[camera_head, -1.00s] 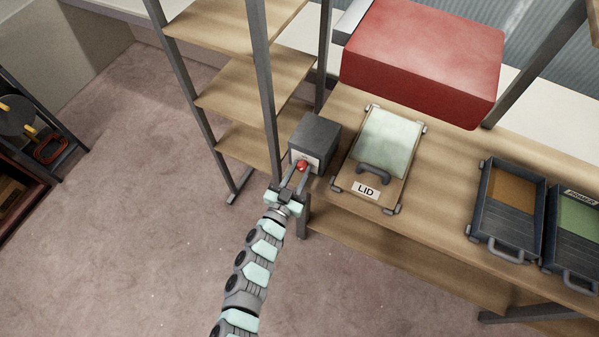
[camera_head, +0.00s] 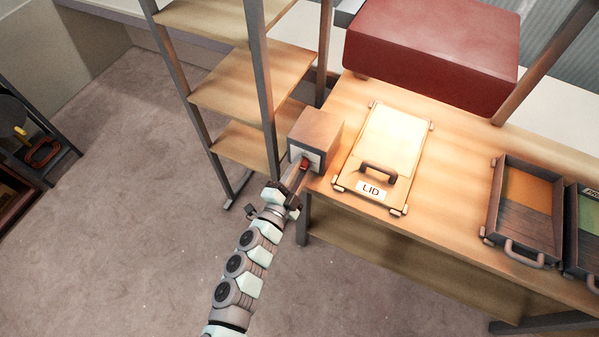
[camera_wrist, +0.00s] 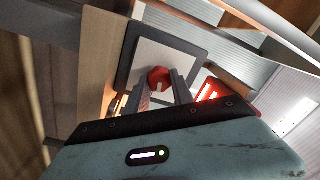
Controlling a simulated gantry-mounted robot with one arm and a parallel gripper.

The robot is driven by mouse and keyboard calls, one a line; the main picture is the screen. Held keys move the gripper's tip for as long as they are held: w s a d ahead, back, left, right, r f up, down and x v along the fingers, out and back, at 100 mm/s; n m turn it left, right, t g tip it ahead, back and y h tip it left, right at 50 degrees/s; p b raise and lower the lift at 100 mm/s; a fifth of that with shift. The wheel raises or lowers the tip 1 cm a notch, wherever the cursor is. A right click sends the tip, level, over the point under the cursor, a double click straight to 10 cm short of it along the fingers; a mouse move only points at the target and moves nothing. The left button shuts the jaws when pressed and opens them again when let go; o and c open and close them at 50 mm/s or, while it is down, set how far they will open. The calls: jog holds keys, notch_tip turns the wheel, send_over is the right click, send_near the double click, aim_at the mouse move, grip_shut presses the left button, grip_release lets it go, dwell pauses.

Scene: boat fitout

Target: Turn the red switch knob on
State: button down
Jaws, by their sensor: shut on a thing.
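The red switch knob (camera_wrist: 159,78) sits on a pale plate on the front of a box-shaped switch housing (camera_head: 317,130). In the head view the knob (camera_head: 304,165) shows small, partly covered by my gripper. My gripper (camera_head: 299,174) reaches the box from the front left. In the wrist view my gripper's two fingers (camera_wrist: 164,90) are on either side of the knob, shut on it. The wrist view is tilted, and the bench and box look rolled. The light on the bench is bright and warm.
A lidded tray marked LID (camera_head: 385,150) lies right of the box. A red case (camera_head: 435,45) is above it at the back. Dark bins (camera_head: 527,210) stand at the right. A shelf post (camera_head: 262,90) rises close left of the box.

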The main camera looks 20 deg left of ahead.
jog(key=shift+m+b, duration=0.7)
jog(key=shift+m, duration=0.4)
jog(key=c, duration=1.1)
grip_release()
jog(key=s+p, duration=0.1)
jog(key=s, duration=0.9)
jog(key=shift+s+a+f, duration=0.25)
jog(key=shift+s+a, duration=0.1)
jog(key=shift+s, duration=0.05)
